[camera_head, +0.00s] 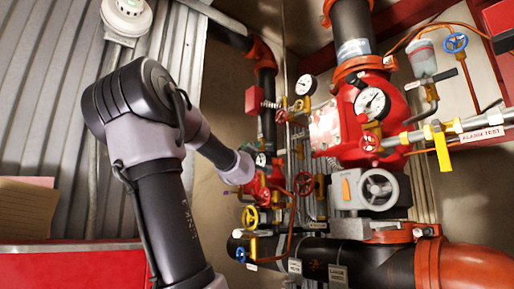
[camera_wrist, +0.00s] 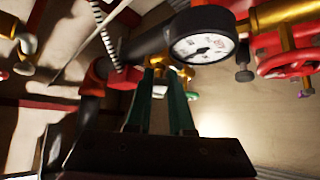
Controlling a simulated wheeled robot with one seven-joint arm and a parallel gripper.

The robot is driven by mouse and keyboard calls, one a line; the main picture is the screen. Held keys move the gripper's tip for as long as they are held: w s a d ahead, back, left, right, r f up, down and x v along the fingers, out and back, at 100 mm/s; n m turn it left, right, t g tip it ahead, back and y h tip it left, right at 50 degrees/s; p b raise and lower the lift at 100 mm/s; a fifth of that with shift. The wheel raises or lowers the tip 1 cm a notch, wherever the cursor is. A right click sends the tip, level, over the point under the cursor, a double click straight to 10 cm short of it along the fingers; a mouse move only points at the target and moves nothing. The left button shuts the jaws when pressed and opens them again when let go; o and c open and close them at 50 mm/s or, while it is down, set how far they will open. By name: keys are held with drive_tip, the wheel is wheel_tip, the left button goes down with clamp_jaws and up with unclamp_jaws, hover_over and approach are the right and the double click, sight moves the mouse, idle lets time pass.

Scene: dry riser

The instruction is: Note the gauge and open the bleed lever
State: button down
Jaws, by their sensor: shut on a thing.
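A round white-faced gauge (camera_wrist: 203,47) with a dark rim and a needle is just beyond my fingertips, up and to the right, in the wrist view. Its numbers are too blurred to read. My gripper (camera_wrist: 162,75) has two green fingers closed on a small part at a brass fitting (camera_wrist: 158,61). I cannot make out clearly whether this part is the bleed lever. In the head view my arm reaches to the red valve at the back, where a small gauge (camera_head: 261,159) shows; the fingers are hidden there.
A yellow lever (camera_head: 442,146) hangs at the right.

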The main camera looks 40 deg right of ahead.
drive_tip(key=m+g, duration=0.1)
drive_tip(key=m+g+h, duration=0.1)
drive_tip(key=m, duration=0.1)
drive_tip(key=w+f+m+h, duration=0.1)
drive_tip(key=shift+d+m+g, duration=0.1)
drive_tip(key=shift+m+g, duration=0.3)
drive_tip(key=m+g+h, duration=0.1)
drive_tip(key=m+g, duration=0.1)
drive_tip(key=m, duration=0.1)
drive_tip(key=w+m+g+h, duration=0.1)
drive_tip(key=m+g+h, duration=0.1)
drive_tip(key=m+g, duration=0.1)
drive_tip(key=shift+f, duration=0.2)
drive_tip(key=shift+w+r+m+g+h, duration=0.1)
drive_tip(key=shift+w+m+g+h, duration=0.05)
drive_tip(key=shift+m+g, duration=1.15)
drive_tip(key=shift+w+m+g+h, duration=0.15)
drive_tip(key=shift+m+g, duration=1.05)
drive_tip(key=shift+m, duration=0.5)
drive_tip(key=shift+r+m+g, duration=0.25)
drive_tip(key=shift+m+g, duration=0.45)
drive_tip(key=shift+g, duration=0.2)
drive_tip(key=c, duration=0.8)
unclamp_jaws()
drive_tip(key=shift+f, duration=0.1)
